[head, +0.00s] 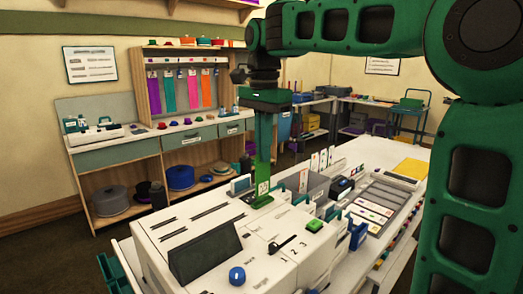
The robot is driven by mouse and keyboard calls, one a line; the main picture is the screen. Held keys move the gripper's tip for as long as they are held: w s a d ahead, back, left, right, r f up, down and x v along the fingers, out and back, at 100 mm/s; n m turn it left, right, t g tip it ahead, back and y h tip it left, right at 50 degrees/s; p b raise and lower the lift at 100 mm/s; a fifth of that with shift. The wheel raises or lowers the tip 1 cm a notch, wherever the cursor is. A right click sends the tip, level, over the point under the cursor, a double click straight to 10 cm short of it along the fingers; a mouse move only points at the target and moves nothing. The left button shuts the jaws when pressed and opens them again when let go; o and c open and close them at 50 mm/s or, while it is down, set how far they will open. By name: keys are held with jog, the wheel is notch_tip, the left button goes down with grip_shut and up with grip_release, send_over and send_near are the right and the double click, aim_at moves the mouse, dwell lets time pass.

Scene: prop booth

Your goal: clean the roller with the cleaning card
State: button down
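My gripper (263,198) points straight down over the back of a white machine (230,240). Its long green fingers end at or just above the machine's top. A small white patch with a dark pattern (263,187) shows near the fingertips; I cannot tell whether it is a held card or a mark on the gripper. The finger gap is not clear. The machine has dark slots, a dark sloped panel (205,252), a blue knob (237,275), a black lever (287,243) and a green button (314,226). I cannot make out the roller or surely identify the cleaning card.
Several upright cards (314,163) stand behind the machine, beside grey boxes and a flat tray of strips (385,198). A yellow sheet (411,168) lies at the table's far right. A shelf unit (150,150) stands at the back left. My arm covers the right side.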

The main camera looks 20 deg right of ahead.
aim_at(263, 196)
jog(key=shift+f, duration=0.35)
jog(key=shift+w+f, duration=0.1)
jog(key=shift+f, duration=0.95)
dwell(1.0)
jog(key=shift+f, duration=3.15)
notch_tip(263, 196, up, 6)
jog(key=shift+r, duration=0.15)
dwell(0.8)
jog(key=shift+r, duration=0.1)
dwell(0.8)
